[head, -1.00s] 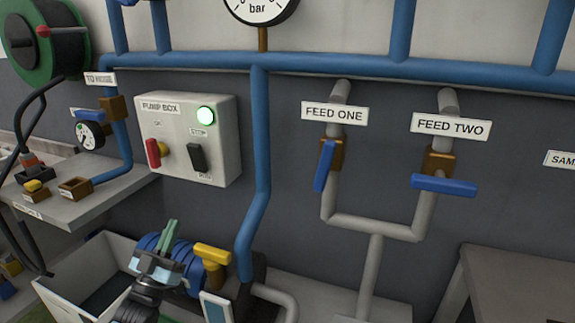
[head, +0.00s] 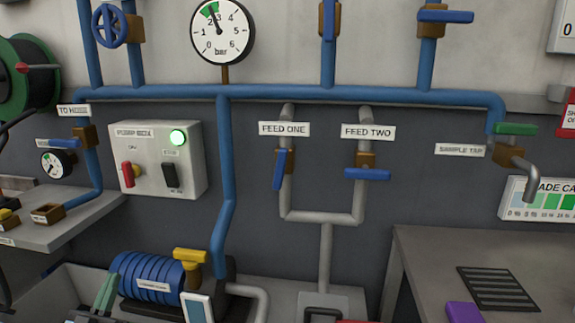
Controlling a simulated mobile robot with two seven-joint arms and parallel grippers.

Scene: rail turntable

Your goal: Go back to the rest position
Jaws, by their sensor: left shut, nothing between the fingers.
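My left gripper (head: 106,290) shows at the bottom left of the head view, its green fingers pointing up and shut with nothing between them. The rest of it is cut off by the lower edge. It appears in front of the blue ribbed pump (head: 152,277), and I cannot tell how far apart they are. My right gripper is out of view.
A grey pump box (head: 190,165) with a lit green lamp hangs on the wall. Blue pipes, a pressure gauge (head: 222,31) and the feed one (head: 280,169) and feed two (head: 367,174) valves line it. A grey bench (head: 425,265) stands at the right.

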